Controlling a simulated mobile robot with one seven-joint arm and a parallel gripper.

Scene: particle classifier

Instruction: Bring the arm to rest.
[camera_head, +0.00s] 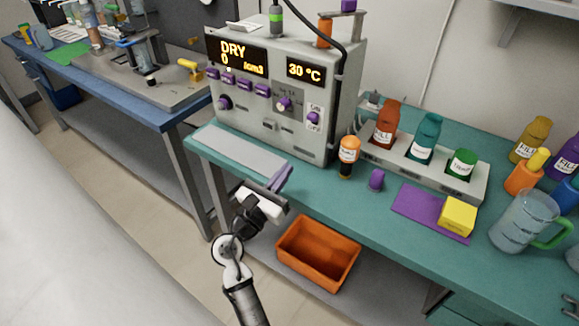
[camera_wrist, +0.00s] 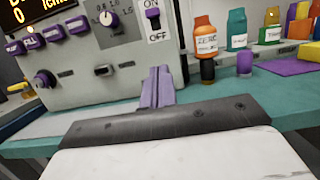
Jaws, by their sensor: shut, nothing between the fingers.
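My gripper (camera_head: 281,179) is at the front edge of the teal bench (camera_head: 330,200), in front of the grey particle classifier (camera_head: 270,128). Its purple fingers are together and hold nothing. In the wrist view the shut fingers (camera_wrist: 158,88) point at the lower front of the classifier (camera_wrist: 105,85). They look apart from the machine's face, though the exact gap is hard to judge. The classifier's displays read DRY 0 and 30 °C.
An orange-capped bottle (camera_head: 348,157) and a purple cap (camera_head: 376,180) stand right of my gripper. A rack (camera_head: 478,187) holds several bottles. A yellow block (camera_head: 457,216), purple mat (camera_head: 415,212) and jug (camera_head: 515,225) lie further right. An orange bin (camera_head: 318,255) sits below.

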